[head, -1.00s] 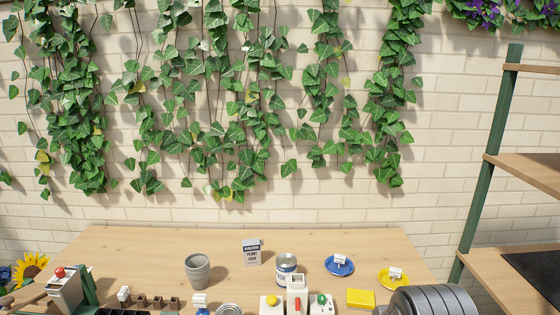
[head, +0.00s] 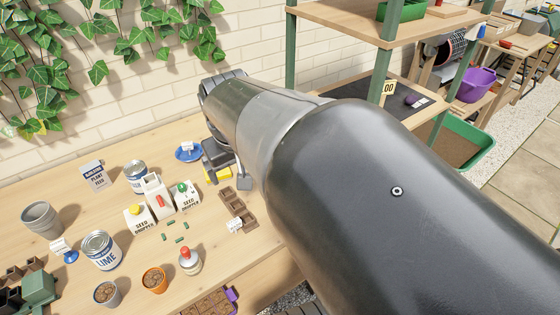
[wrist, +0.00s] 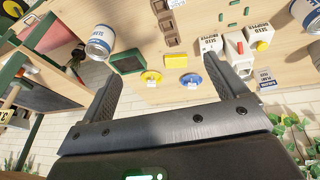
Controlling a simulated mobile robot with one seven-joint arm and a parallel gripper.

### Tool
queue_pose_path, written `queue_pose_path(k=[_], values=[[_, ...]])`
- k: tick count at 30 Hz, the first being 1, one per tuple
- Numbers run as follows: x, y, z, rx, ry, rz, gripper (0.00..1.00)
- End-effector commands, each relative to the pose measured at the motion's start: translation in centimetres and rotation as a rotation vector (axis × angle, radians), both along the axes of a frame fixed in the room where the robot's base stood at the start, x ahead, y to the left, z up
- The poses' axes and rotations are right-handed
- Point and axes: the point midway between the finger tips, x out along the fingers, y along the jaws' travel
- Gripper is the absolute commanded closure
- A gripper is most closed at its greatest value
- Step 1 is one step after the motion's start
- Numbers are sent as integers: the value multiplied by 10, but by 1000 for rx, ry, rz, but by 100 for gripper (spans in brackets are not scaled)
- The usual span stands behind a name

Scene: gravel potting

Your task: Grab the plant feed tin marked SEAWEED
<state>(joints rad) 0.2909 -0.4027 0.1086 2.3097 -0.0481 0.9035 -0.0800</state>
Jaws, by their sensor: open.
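A grey plant feed pack (head: 93,174) with a dark heading stands at the back left; it also shows in the wrist view (wrist: 265,79). I cannot read its heading surely. Beside it stands a silver tin (head: 136,177) with a blue and white label, not readable. A LIME tin (head: 101,251) stands nearer the front. Another blue and white tin (wrist: 100,41) shows left in the wrist view, its marking unreadable; my arm hides that area in the head view. My gripper (wrist: 160,68) is open and empty, over the back of the table.
Seed droppers (head: 160,198) stand in the middle. A grey pot (head: 41,219) stands left. Shelving (head: 335,18) rises at the right.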

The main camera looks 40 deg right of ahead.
Motion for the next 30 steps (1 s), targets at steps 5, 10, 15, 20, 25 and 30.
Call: queue_pose_path(k=[5, 10, 15, 20, 25, 30], values=[[36, -46, -20, -5, 91, -48, 10], [63, -94, -46, 12, 164, -83, 10], [82, -146, -79, 52, 225, -116, 10], [91, -196, -113, 102, 268, -145, 10], [92, -233, -141, 147, 289, -166, 10], [92, -248, -155, 167, 296, -172, 10]])
